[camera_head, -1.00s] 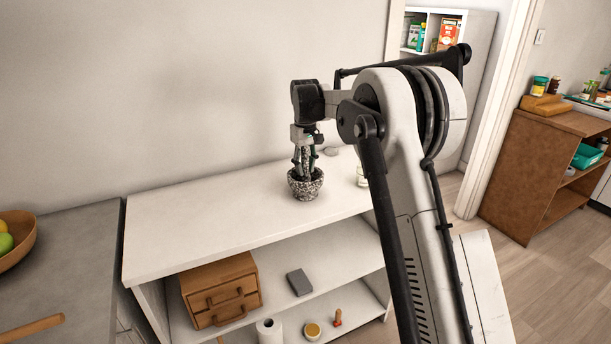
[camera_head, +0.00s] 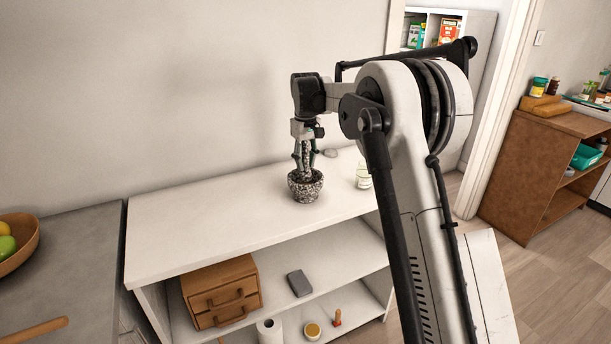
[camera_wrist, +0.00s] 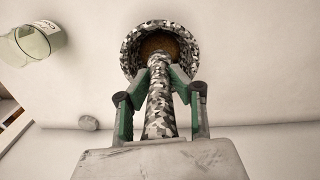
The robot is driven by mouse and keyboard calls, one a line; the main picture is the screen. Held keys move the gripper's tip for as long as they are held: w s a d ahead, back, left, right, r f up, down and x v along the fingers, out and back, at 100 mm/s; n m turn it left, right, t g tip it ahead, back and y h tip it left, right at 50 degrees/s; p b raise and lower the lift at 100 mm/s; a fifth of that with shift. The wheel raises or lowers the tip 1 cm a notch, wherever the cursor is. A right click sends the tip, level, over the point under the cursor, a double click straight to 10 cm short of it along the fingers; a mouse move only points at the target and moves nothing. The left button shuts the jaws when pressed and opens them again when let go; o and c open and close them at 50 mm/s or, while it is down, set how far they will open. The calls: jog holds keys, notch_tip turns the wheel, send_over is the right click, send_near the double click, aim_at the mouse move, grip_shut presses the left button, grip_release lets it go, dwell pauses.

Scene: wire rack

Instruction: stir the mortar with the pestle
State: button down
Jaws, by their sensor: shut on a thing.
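The speckled black-and-white mortar (camera_head: 306,188) stands upright on the white top board of the shelf unit. In the wrist view its round mouth (camera_wrist: 129,52) shows, with brown contents (camera_wrist: 160,42) inside. The pestle (camera_wrist: 160,110) has the same speckled pattern. My gripper (camera_head: 306,160) is above the mortar, and its fingers, with green inner sides, are shut on the pestle in the wrist view (camera_wrist: 160,92). The pestle's lower end reaches into the mortar's mouth. Its exact contact with the contents is hidden.
A labelled glass jar (camera_head: 363,176) stands right of the mortar, and a grey stone-like piece (camera_head: 330,153) lies behind it. The board left of the mortar is clear. A wooden drawer box (camera_head: 222,292) is on the shelf below. A fruit bowl (camera_head: 30,250) is at far left.

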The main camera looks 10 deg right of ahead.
jog(key=shift+r+p, duration=1)
jog(key=shift+r, duration=1.25)
jog(key=shift+r+p, duration=1.1)
jog(key=shift+r, duration=0.9)
